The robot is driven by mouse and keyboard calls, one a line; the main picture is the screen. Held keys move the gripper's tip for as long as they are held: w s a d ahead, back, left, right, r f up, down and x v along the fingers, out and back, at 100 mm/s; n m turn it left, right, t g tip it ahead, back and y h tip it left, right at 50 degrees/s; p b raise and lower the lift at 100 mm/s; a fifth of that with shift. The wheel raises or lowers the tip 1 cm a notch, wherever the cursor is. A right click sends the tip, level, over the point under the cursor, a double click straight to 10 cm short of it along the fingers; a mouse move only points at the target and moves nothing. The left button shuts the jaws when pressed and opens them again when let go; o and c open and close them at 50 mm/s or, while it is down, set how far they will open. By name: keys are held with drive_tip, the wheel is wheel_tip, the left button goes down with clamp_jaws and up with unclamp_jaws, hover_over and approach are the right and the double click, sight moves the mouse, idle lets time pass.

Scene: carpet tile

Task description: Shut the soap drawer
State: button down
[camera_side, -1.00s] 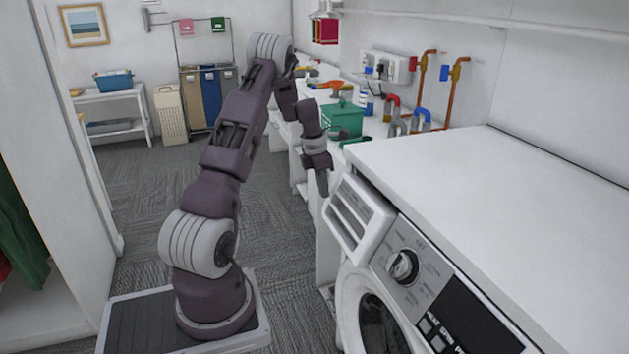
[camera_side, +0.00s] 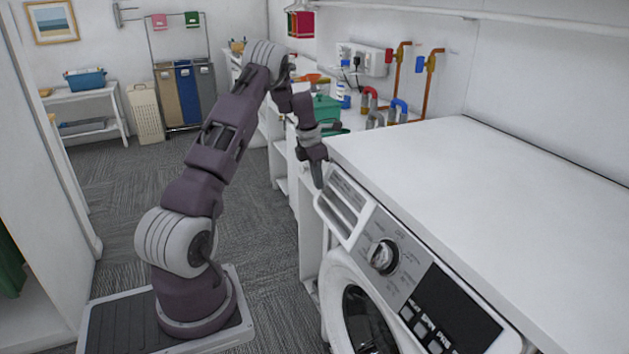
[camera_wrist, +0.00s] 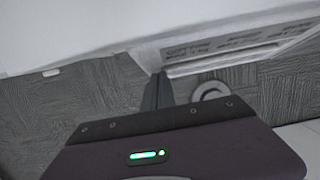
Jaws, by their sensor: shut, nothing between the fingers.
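The soap drawer (camera_side: 341,206) is at the left end of the washing machine's front panel. It is white with grey slotted compartments, and it stands out from the panel. In the wrist view its top (camera_wrist: 238,45) shows printed compartments. My gripper (camera_side: 318,178) is shut and empty, pointing down by the drawer's far-left outer edge. In the wrist view the closed fingers (camera_wrist: 158,92) are close beside the drawer's end. I cannot tell whether they touch it.
The washing machine (camera_side: 480,190) has a clear white top, a dial (camera_side: 383,257) and a dark display beside the drawer. A counter with a green box (camera_side: 326,110) and pipes lies behind my gripper. The carpet floor (camera_side: 255,235) in front is open.

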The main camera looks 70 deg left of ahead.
drive_tip(key=shift+w+d+r, duration=0.1)
drive_tip(key=shift+w+r, duration=0.05)
drive_tip(key=shift+w, duration=0.15)
drive_tip(key=s+r, duration=0.6)
drive_tip(key=r, duration=0.6)
drive_tip(key=d+r+m+t, duration=0.1)
drive_tip(key=d+r+m, duration=0.55)
drive_tip(key=d, duration=0.45)
drive_tip(key=d+r+m+t, duration=0.1)
drive_tip(key=d+r+m, duration=0.5)
drive_tip(key=d, duration=0.5)
drive_tip(key=s+d+m, duration=0.7)
drive_tip(key=d+m, duration=0.5)
drive_tip(key=s+d+f+m+t, duration=0.1)
drive_tip(key=s+d+f+m, duration=0.1)
drive_tip(key=s+d+m, duration=0.4)
drive_tip(key=s+m, duration=0.4)
drive_tip(key=m, duration=0.1)
drive_tip(key=shift+s+d+f+m+t, duration=0.2)
drive_tip(key=shift+s+f+m+t, duration=0.05)
drive_tip(key=shift+s+m+t, duration=0.1)
